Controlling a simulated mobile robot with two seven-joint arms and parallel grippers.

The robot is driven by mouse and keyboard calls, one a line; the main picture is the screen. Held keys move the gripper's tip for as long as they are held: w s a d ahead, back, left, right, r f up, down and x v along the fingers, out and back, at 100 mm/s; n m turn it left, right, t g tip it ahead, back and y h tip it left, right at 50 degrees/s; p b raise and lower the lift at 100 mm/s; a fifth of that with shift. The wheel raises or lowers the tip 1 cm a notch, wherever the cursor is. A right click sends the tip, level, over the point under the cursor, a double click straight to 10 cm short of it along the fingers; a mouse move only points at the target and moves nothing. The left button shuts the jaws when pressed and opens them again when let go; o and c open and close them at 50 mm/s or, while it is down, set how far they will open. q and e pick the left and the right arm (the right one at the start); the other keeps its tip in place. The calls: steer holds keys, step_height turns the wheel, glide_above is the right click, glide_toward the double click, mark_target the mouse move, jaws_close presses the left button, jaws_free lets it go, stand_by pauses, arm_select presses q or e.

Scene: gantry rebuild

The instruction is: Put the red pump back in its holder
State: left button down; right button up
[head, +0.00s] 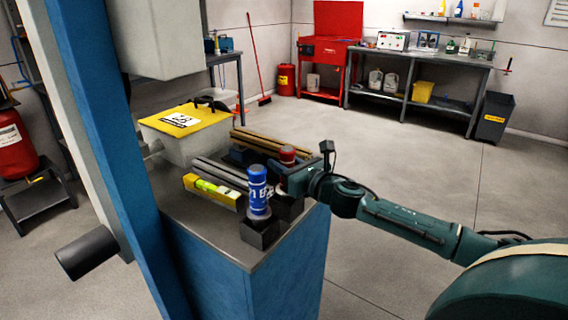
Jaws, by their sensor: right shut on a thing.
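The red pump (288,153) shows only its red top above my right gripper (282,179). My right arm reaches in from the right, and the gripper is shut on the red pump; its lower body is mostly hidden behind the jaws. A dark block-shaped holder (289,209) stands near the bench corner just below the gripper. I cannot tell whether the pump's bottom touches it. The blue pump (257,190) stands upright in its own black holder (260,234), just left of my gripper. My left gripper is not in view.
The blue bench (290,270) also holds a yellow spirit level (213,190), grey bars (218,172), brown bars (262,142) and a bin with a yellow lid (186,121). A blue column (105,150) rises at the left.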

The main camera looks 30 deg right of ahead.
steer(key=shift+f, duration=0.35)
steer(key=o, duration=1)
steer(key=shift+f, duration=0.1)
steer(key=shift+c, duration=0.2)
steer(key=shift+o, duration=0.8)
